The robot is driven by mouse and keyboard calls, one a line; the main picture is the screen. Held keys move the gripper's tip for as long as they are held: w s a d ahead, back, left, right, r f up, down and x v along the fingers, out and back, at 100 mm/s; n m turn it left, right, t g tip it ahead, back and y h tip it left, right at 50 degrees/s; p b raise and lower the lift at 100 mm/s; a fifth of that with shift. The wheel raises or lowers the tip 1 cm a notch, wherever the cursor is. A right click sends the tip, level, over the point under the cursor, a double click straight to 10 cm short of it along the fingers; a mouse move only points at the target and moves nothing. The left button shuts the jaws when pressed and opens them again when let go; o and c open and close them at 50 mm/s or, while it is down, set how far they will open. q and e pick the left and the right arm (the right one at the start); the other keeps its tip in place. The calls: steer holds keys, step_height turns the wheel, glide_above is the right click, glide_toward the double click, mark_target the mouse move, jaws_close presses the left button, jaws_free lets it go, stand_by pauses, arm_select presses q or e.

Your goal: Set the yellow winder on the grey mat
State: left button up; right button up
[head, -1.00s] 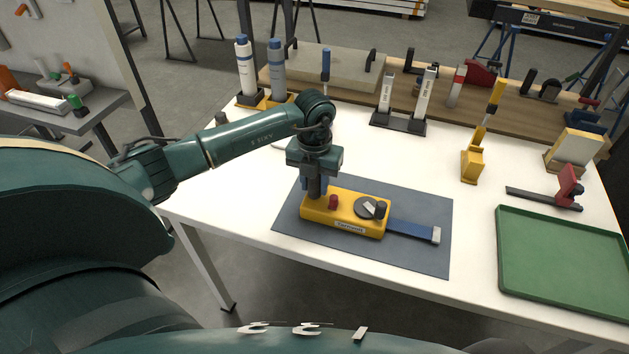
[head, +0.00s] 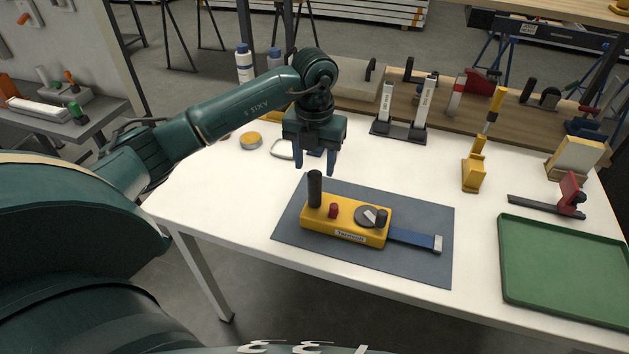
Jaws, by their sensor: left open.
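The yellow winder (head: 345,221) lies on the grey mat (head: 290,232) in the head view. It has a black upright post at its left end, a red knob, a grey dial with a black knob, and a blue strap reaching right over the mat. My left gripper (head: 314,168) is open and empty. It hangs above and behind the black post, apart from the winder, with its blue fingers pointing down. My right gripper is not in view.
A green tray (head: 503,265) stands at the right. A yellow tool holder (head: 473,174), a red clamp (head: 570,194) and a black stand (head: 398,132) are behind. A round tin (head: 250,141) sits at the back left. White table shows between the mat and tray.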

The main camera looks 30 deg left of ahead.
arm_select(q)
step_height(320, 180, up, 3)
steer(key=shift+r, duration=0.2)
steer(key=s+d+f+m+g+h, duration=0.1)
steer(key=s+d+f+h, duration=0.1)
steer(key=d+h, duration=0.35)
steer(key=s+d+f+m+h, duration=0.1)
steer(key=s+d+h, duration=0.15)
steer(key=d, duration=0.65)
steer(key=s+d+f+m+g+h, duration=0.1)
steer(key=s+d+f+h, duration=0.15)
steer(key=d, duration=0.45)
steer(key=s+d+r+n+t+h, duration=0.2)
steer(key=d+r+n+t+h, duration=0.3)
steer(key=h, duration=0.3)
steer(key=w+a+f+n+t+y, duration=0.1)
steer(key=a+f+n+t+y, duration=0.15)
steer(key=n+t, duration=0.55)
steer(key=w+a+f+n+t+y, duration=0.1)
steer(key=a+f+n+t+y, duration=0.2)
steer(key=n+t, duration=0.5)
steer(key=s+a+f+n+g+y, duration=0.3)
steer(key=s+f+n, duration=0.3)
steer(key=f, duration=0.2)
steer(key=s+a+f+n+g+y, duration=0.3)
steer(key=s+f+n+g+y, duration=0.2)
steer(key=f, duration=0.3)
steer(key=shift+s+n+y, duration=0.35)
steer(key=shift+n+y, duration=0.35)
steer(key=shift+y, duration=0.1)
